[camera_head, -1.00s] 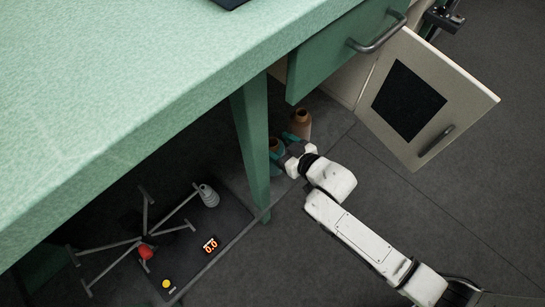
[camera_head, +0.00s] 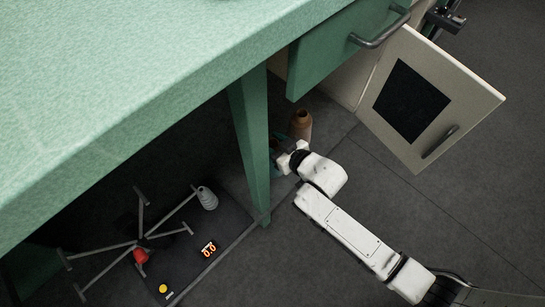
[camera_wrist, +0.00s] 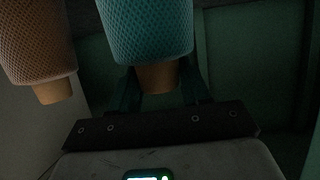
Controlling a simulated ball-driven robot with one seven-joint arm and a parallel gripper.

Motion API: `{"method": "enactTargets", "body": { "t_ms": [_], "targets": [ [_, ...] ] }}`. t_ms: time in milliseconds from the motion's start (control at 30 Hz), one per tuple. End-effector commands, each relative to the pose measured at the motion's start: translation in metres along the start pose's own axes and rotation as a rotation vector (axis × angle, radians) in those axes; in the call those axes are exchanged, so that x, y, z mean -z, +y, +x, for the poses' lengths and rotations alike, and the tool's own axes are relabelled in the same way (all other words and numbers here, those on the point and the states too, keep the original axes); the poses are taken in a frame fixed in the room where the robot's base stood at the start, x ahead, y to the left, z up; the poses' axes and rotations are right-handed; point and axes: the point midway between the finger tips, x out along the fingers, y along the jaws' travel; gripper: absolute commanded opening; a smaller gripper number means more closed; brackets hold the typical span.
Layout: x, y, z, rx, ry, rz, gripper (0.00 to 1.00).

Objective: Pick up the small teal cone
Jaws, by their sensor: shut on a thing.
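The teal cone (camera_wrist: 148,30) fills the top middle of the wrist view, with its textured teal yarn above and its bare tan end (camera_wrist: 158,77) below. My gripper (camera_wrist: 160,88) is shut on it, with dark green fingers on both sides of the tan end. In the head view my gripper (camera_head: 279,155) is low beside the green table leg. There the cone is mostly hidden by the leg and my wrist, so I cannot tell whether it is off the floor.
A brown cone (camera_head: 301,124) stands close by; it also shows in the wrist view (camera_wrist: 38,45). The green table leg (camera_head: 250,140) is just left of my gripper. An open cabinet door (camera_head: 462,108) juts out at right.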

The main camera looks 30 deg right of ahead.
Motion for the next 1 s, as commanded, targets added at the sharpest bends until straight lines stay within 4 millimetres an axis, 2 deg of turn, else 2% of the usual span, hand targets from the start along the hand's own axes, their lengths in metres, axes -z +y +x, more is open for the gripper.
{"method": "enactTargets", "body": {
  "t_ms": [33,367,767,867,1000],
  "targets": [
    [0.000,0.000,0.000,0.000,0.000,0.000,0.31],
    [0.000,0.000,0.000,0.000,0.000,0.000,0.00],
    [0.005,0.000,-0.002,0.000,0.002,0.000,0.00],
    [0.017,0.000,-0.007,0.000,0.004,0.000,0.00],
    [0.043,0.001,-0.017,0.000,0.004,-0.001,0.00]
  ]
}}
